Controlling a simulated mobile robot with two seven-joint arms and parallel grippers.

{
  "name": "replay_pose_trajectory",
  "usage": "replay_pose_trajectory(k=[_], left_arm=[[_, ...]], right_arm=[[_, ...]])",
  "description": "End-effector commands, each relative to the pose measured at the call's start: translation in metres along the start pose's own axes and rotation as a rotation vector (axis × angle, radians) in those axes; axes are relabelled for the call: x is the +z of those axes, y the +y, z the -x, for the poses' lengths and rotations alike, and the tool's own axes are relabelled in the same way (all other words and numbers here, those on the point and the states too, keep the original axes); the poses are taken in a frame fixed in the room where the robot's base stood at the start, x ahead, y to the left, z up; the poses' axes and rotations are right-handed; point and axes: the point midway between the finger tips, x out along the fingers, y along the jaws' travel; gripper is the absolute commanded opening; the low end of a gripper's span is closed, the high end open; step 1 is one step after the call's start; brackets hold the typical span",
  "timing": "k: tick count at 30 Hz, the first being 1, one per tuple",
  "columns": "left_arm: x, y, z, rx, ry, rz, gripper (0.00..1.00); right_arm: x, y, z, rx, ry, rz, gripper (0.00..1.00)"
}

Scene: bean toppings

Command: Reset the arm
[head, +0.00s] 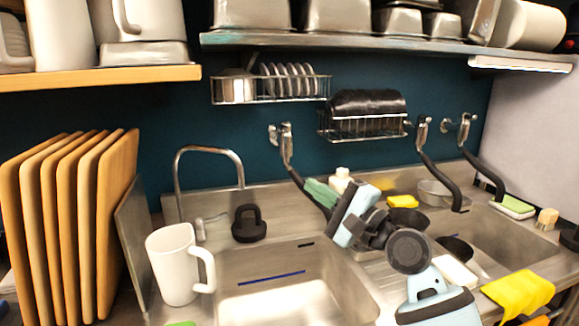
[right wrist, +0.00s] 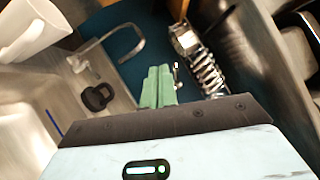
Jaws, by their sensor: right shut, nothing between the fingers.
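My right gripper (head: 318,190) reaches in from the lower right in the head view, above the counter behind the sink. Its green fingers point up and left, toward the dark teal wall. In the right wrist view its two green fingertips (right wrist: 157,85) are together with nothing between them. My left gripper does not show. A white mug (head: 172,265) stands left of the sink basin (head: 265,290), clear of the gripper. A dark kettlebell-shaped object (head: 249,224) sits behind the basin.
Wooden boards (head: 72,225) stand at the left. A faucet (head: 208,150) rises behind the basin. A dish rack (head: 270,88) and a second wire rack (head: 362,122) hang on the wall below a metal shelf (head: 375,46). A yellow cloth (head: 519,293) lies at the right front.

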Motion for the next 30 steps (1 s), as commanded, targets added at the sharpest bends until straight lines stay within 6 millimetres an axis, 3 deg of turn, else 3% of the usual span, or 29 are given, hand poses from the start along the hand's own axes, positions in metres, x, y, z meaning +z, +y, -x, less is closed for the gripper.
replay_pose_trajectory(k=[11, 18, 24, 30], left_arm=[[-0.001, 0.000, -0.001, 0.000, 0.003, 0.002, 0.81], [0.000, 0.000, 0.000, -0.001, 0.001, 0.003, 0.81], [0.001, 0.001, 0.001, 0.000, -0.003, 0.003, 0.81], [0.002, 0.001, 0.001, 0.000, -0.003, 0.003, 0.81]], right_arm=[[-0.093, -0.013, 0.070, 0.114, 0.168, 0.181, 0.00], [-0.166, -0.047, 0.148, 0.224, 0.329, 0.356, 0.00], [-0.202, -0.079, 0.201, 0.294, 0.432, 0.466, 0.00], [-0.223, -0.109, 0.242, 0.348, 0.511, 0.552, 0.00]])
